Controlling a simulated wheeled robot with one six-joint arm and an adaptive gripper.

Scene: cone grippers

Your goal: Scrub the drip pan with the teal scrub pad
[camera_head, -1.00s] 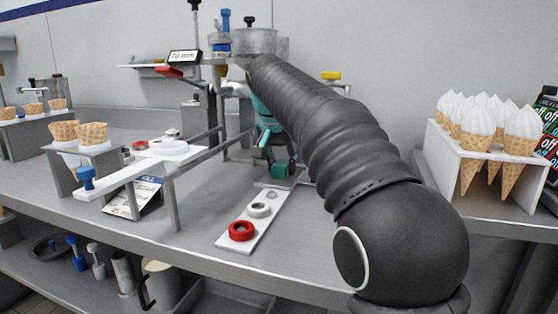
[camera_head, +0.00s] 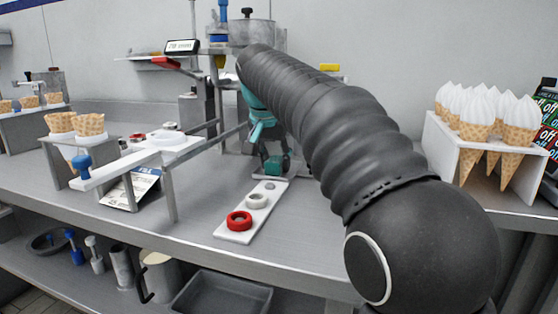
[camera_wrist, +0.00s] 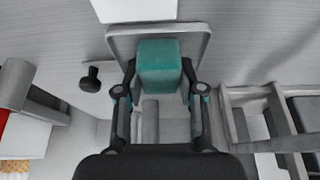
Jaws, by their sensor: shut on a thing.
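The teal scrub pad (camera_wrist: 160,62) is a block held between my gripper's two fingers in the wrist view. My gripper (camera_wrist: 158,82) is shut on it. The drip pan (camera_wrist: 203,40) is a shallow grey tray with a raised rim, just beyond and around the pad in the picture. The pad overlaps the pan's floor, but I cannot tell if they touch. In the head view, the pad (camera_head: 279,164) shows low under my gripper (camera_head: 272,152). Only part of the pan (camera_head: 299,177) shows there; my arm hides much of the rest.
A white strip (camera_head: 236,236) with a red ring (camera_head: 239,221) and a white ring (camera_head: 256,201) lies in front of the pan. A white holder (camera_head: 457,155) with filled cones stands at right. A black knob (camera_wrist: 91,78) is near the pan.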

